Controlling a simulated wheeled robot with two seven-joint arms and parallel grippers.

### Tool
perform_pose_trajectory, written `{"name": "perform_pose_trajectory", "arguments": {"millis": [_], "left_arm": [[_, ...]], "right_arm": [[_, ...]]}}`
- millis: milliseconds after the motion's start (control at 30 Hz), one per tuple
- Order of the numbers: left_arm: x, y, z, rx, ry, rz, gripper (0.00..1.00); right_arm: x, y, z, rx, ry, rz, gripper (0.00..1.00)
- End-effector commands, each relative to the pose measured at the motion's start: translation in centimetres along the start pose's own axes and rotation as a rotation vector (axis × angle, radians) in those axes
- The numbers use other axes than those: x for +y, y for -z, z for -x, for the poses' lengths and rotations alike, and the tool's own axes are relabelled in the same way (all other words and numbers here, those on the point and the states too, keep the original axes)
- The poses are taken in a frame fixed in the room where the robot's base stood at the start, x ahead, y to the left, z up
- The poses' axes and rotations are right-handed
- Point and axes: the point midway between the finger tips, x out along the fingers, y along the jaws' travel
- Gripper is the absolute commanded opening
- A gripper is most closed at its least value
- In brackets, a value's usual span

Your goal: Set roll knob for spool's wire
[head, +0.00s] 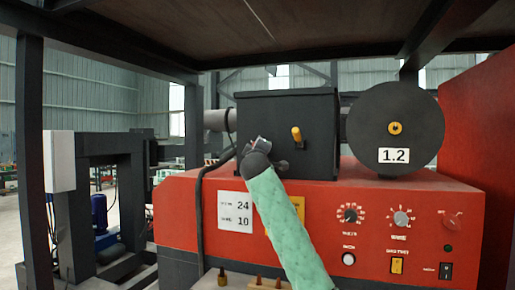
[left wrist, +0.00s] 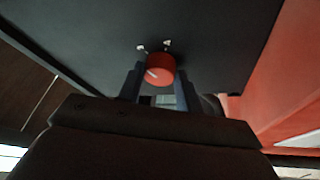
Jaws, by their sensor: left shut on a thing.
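A black box (head: 315,120) stands on the red machine, with a yellow lever (head: 296,135) on its front. In the left wrist view a round red roll knob (left wrist: 160,66) with a white pointer line sits on the box's dark face, near small white marks (left wrist: 167,42). My left gripper (head: 262,146) is at the box's front, left of the lever. Its fingers (left wrist: 158,82) are shut on the knob, one at each side. In the head view the gripper hides the knob. The black wire spool (head: 396,108) carries a label (head: 394,155) reading 1.2. My right gripper is not in view.
The red machine front (head: 330,215) has two dials (head: 348,215) (head: 401,219), a red switch (head: 452,222) and buttons. A white card (head: 235,211) shows 24 and 10. A dark frame post (head: 30,160) stands at left, and a dark panel hangs overhead.

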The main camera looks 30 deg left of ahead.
Motion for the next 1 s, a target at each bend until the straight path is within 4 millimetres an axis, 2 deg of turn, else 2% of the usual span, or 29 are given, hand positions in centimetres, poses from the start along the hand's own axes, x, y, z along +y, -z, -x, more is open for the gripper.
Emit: {"name": "perform_pose_trajectory", "arguments": {"millis": [300, 700, 733, 800, 833, 1000], "left_arm": [[0.1, 0.05, 0.01, 0.005, 0.027, 0.065, 0.12], [0.08, 0.05, 0.01, 0.005, 0.028, 0.069, 0.12], [0.07, 0.05, 0.01, 0.005, 0.028, 0.069, 0.39], [0.07, 0.05, 0.01, 0.005, 0.028, 0.069, 0.52], [0.07, 0.05, 0.01, 0.005, 0.028, 0.069, 0.56], [0.07, 0.03, 0.01, 0.005, 0.028, 0.069, 0.56]], "right_arm": [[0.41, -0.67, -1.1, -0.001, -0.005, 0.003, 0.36], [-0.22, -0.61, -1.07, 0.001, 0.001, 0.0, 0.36], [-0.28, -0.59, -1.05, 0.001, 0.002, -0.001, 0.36], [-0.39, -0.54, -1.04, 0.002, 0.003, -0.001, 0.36], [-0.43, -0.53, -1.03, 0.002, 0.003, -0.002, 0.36], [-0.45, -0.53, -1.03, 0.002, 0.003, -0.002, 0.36]]}}
